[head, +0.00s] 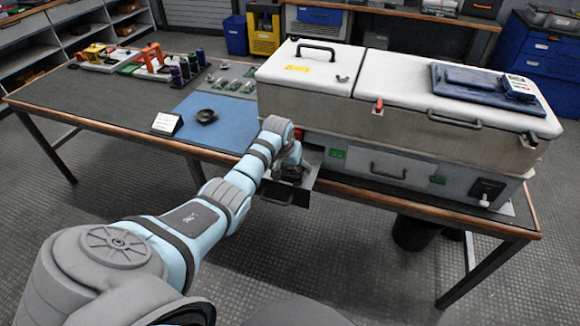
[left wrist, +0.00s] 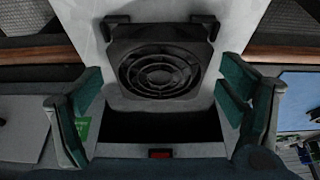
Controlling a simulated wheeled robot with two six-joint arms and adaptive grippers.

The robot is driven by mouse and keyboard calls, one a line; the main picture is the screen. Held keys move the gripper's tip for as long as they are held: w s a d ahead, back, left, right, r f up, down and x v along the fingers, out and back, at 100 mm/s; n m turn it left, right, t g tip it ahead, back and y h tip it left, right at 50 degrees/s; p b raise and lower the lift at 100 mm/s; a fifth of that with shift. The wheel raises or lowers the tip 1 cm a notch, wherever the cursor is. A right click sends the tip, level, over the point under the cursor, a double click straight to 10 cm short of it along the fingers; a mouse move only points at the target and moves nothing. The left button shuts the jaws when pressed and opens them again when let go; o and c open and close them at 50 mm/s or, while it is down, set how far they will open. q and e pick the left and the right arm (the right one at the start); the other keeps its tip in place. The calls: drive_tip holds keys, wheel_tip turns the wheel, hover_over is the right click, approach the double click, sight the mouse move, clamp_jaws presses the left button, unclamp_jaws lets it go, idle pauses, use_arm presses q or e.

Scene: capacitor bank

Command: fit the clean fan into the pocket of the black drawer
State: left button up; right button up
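The black drawer (head: 290,191) is pulled out from the lower front of the grey cabinet. A dark square fan with a round grille (left wrist: 160,72) lies flat over the drawer's pale floor (left wrist: 83,20), between black corner pieces. I cannot tell whether it is fully seated in the pocket. My left gripper (left wrist: 160,112) is open, its green-padded fingers wide apart on either side, with no visible contact with the fan. In the head view my left gripper (head: 291,165) is over the drawer and partly hides the fan. My right gripper is not in view.
The cabinet (head: 400,115) with white lids stands over the drawer. Bottles and tools (head: 150,62) stand at the back left. The table's left front is clear.

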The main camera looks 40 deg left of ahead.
use_arm(q)
drive_tip(key=v, duration=1.2)
drive_tip(key=shift+d, duration=0.1)
